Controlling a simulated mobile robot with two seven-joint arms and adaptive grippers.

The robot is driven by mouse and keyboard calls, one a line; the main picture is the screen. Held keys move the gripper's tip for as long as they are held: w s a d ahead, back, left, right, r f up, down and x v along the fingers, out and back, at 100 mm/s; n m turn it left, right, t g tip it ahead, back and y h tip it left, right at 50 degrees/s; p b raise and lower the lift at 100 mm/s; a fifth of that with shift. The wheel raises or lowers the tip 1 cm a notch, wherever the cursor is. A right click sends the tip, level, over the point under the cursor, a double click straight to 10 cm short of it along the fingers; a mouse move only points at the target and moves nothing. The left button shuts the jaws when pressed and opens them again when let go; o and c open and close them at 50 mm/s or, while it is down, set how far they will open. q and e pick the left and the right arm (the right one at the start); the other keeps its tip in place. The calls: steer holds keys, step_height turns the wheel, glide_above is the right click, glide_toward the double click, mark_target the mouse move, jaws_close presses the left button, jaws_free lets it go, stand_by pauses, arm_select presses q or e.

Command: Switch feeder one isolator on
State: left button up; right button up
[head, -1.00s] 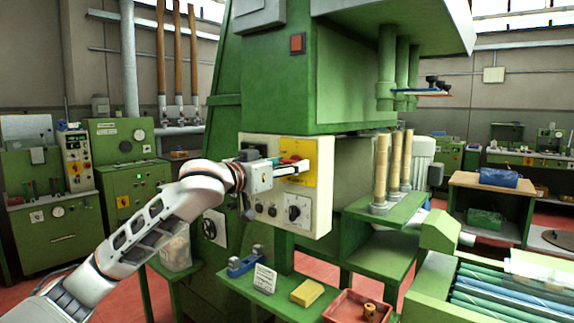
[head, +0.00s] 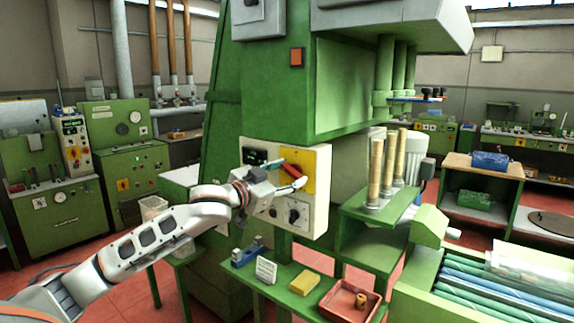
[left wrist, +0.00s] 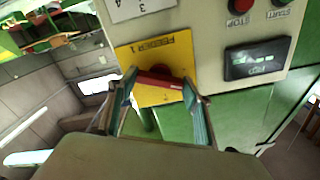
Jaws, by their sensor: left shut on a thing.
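The feeder one isolator is a red handle (head: 292,173) on a yellow plate (head: 311,157) on the pale control panel of the green machine. In the head view the handle slants down to the right. My left gripper (head: 287,175) is at the plate, its fingers on either side of the handle and shut on it. In the left wrist view the red handle (left wrist: 158,79) lies between the two fingertips (left wrist: 160,88), in front of the yellow plate (left wrist: 143,54) lettered FEEDER 1, seen upside down. My right gripper is not in view.
Below the isolator on the same panel is a black rotary switch (head: 294,215). The left wrist view shows a red stop button (left wrist: 240,5) and a dark display (left wrist: 257,59). A green shelf below holds a yellow block (head: 304,282) and a red tray (head: 333,309).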

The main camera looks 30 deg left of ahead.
arm_select(q)
steer(key=shift+m, duration=1.5)
steer(key=m, duration=0.2)
steer(key=shift+m, duration=0.4)
steer(key=m, duration=0.3)
steer(key=shift+m, duration=2)
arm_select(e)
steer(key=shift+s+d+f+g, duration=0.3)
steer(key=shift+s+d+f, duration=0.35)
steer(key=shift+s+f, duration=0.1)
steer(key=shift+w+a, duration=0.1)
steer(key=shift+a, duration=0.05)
arm_select(q)
steer(key=o, duration=1.1)
